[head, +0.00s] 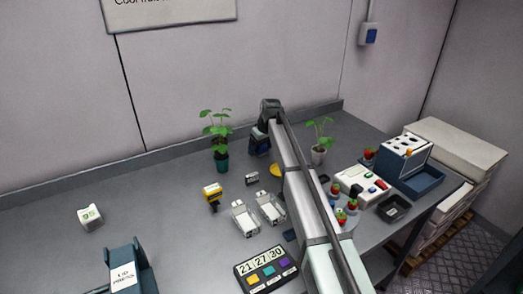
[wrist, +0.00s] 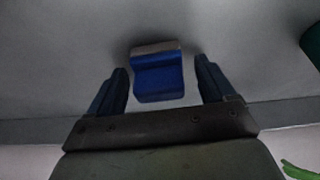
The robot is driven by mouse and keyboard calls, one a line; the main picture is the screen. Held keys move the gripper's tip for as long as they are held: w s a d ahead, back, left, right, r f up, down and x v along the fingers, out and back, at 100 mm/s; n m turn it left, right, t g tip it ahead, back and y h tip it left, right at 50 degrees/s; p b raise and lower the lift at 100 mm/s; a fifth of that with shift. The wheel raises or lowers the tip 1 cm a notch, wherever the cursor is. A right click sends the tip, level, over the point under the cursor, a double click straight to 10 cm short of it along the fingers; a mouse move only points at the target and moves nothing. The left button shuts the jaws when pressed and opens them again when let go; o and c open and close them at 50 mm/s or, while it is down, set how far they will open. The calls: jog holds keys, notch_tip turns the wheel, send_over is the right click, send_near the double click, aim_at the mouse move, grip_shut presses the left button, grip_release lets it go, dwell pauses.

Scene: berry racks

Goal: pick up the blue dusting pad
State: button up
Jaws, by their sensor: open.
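The blue dusting pad (wrist: 158,80) shows in the wrist view, a blue block with a grey strip along its upper edge. My gripper (wrist: 161,64) is open, with one dark blue finger on each side of the pad. A gap shows between the pad and each finger. I cannot tell how far the fingers are above the counter. In the head view my arm reaches to the back of the counter, and its end hides most of that spot. Dark blue shows there, but I cannot tell pad from gripper.
A plant in a green pot (head: 221,163) stands left of my arm's end, and a plant in a white pot (head: 318,155) stands right. A yellow dish (head: 275,170) lies just in front. White trays (head: 244,217) and a yellow device (head: 212,192) are nearer. The left counter is mostly clear.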

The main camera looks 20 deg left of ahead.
jog(key=c, duration=1.1)
jog(key=shift+r, duration=0.15)
